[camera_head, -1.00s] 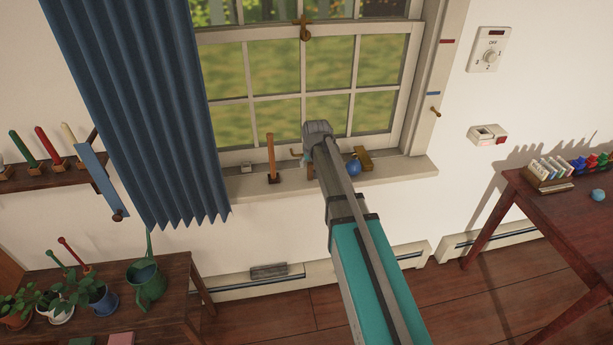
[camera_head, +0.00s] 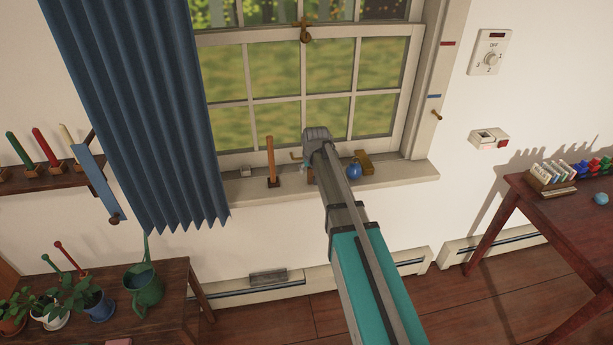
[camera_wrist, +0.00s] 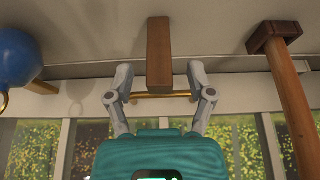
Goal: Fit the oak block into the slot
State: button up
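My gripper (camera_wrist: 160,85) points at the window sill (camera_wrist: 215,50), with its two fingers spread apart. A brown wooden block (camera_wrist: 160,55) stands between and beyond the fingertips in the wrist view, with clear gaps on both sides. I cannot tell whether it is the oak block. A thin brass rod (camera_wrist: 160,95) lies across between the fingers. In the head view my gripper (camera_head: 312,165) is over the sill (camera_head: 400,172) and mostly hidden by my arm; a little brown shows beneath it. A yellowish block (camera_head: 364,162) lies on the sill to the right. I cannot make out the slot.
A blue ball (camera_head: 354,171) sits right of my gripper; an upright wooden rod (camera_head: 271,158) on a dark base stands left. A small grey cube (camera_head: 246,169) is farther left. A blue curtain (camera_head: 160,110) hangs left. The right sill end is clear.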

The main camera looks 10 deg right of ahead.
grip_shut()
jog(key=shift+r, duration=0.2)
notch_tip(320, 180, up, 2)
jog(key=p, duration=0.2)
jog(key=shift+r+p, duration=0.1)
jog(key=shift+p, duration=0.2)
jog(key=s+d+r+p, duration=0.9)
jog(key=d+r+p, duration=0.1)
jog(key=shift+s+r, duration=0.2)
jog(key=shift+s, duration=0.15)
dwell(0.5)
